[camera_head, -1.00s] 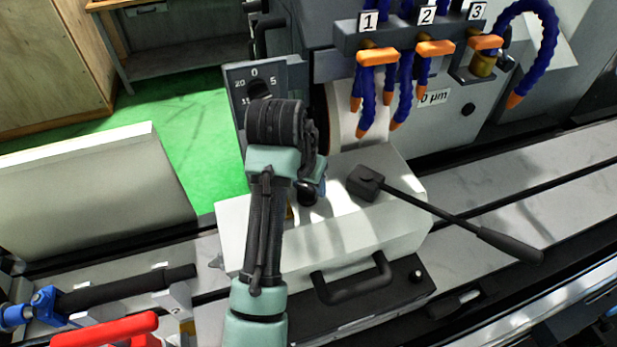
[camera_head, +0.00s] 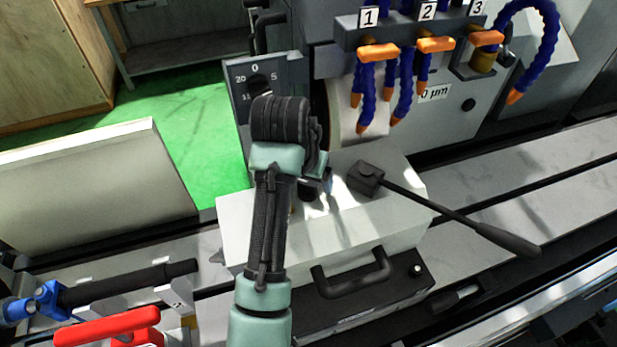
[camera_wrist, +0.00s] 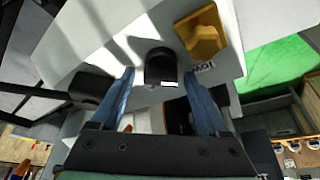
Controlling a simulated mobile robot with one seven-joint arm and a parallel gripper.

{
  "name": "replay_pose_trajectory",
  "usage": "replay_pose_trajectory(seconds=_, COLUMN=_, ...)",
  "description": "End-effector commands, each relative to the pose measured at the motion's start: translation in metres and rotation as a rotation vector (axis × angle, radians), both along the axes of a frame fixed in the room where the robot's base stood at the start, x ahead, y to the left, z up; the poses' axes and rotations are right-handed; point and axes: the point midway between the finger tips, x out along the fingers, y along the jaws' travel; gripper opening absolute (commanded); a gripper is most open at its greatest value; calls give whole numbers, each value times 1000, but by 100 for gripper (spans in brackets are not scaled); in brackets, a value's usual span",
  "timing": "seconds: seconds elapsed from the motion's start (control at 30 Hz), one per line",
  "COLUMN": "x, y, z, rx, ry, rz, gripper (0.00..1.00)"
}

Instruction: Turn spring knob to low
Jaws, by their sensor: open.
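The spring knob (camera_wrist: 160,66) is a short black cylinder with a white mark on its near edge, on the white housing. It also shows, partly hidden by my wrist, in the head view (camera_head: 308,192). My gripper (camera_wrist: 159,75) has two blue fingers, open, with one tip on each side of the knob. A gap shows between each finger and the knob, and I cannot tell how deep the tips reach.
A yellow part (camera_wrist: 202,32) sits beside the knob. A lever with a long black handle (camera_head: 455,215) stands to the right on the white housing (camera_head: 385,225). Blue coolant hoses (camera_head: 404,90) with orange nozzles hang behind. A numbered dial plate (camera_head: 262,80) stands behind my wrist.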

Motion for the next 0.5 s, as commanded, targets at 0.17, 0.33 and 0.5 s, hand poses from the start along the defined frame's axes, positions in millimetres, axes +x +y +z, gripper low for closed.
replay_pose_trajectory(seconds=0.17, x=-1, y=0, z=2, rx=0, ry=-1, rz=-1, gripper=78)
replay_pose_trajectory(seconds=0.33, x=-8, y=3, z=22, rx=1, ry=-7, rz=-2, gripper=78)
replay_pose_trajectory(seconds=0.5, x=-23, y=10, z=66, rx=2, ry=-6, rz=1, gripper=78)
